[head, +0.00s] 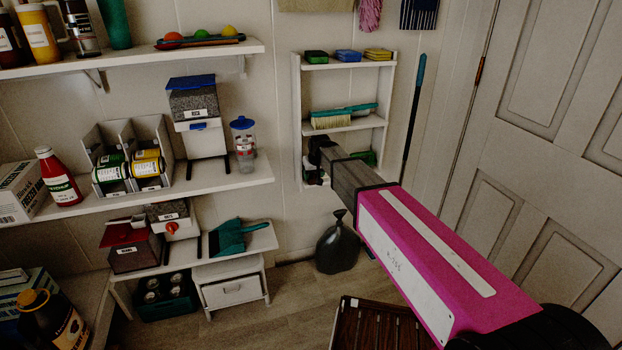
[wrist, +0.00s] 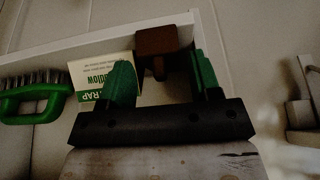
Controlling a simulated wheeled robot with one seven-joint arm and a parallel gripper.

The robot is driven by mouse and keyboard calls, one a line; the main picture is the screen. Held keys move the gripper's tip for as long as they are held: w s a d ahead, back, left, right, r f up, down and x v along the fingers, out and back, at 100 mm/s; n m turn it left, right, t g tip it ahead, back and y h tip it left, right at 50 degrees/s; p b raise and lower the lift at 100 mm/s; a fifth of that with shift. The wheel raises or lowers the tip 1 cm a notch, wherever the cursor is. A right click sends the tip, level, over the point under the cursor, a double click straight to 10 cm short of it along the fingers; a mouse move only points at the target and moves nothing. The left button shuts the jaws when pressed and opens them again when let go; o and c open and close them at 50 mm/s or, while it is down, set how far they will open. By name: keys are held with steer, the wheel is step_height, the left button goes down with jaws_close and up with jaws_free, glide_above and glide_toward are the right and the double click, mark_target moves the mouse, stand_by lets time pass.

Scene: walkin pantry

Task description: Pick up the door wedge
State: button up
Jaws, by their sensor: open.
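A brown wedge-shaped block, which looks like the door wedge (wrist: 157,41), lies on a white shelf in the wrist view. My gripper (wrist: 160,65) is open, with one green finger on each side of the wedge's near part. The wedge's far part extends beyond the fingertips. I cannot tell whether either finger touches it. In the head view my arm reaches to the small white wall shelf (head: 295,105), and I cannot make out the wedge there.
In the wrist view, a green-and-white box (wrist: 88,74) stands close to the left finger, with a green-handled brush (wrist: 38,100) farther left. In the head view, a black bag (head: 337,248) stands on the floor below, and a door (head: 560,130) is on the right.

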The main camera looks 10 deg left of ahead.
steer(key=x, duration=0.2)
steer(key=shift+w+f, duration=0.15)
steer(key=shift+f, duration=0.15)
steer(key=c, duration=0.7)
steer(key=shift+r, duration=0.1)
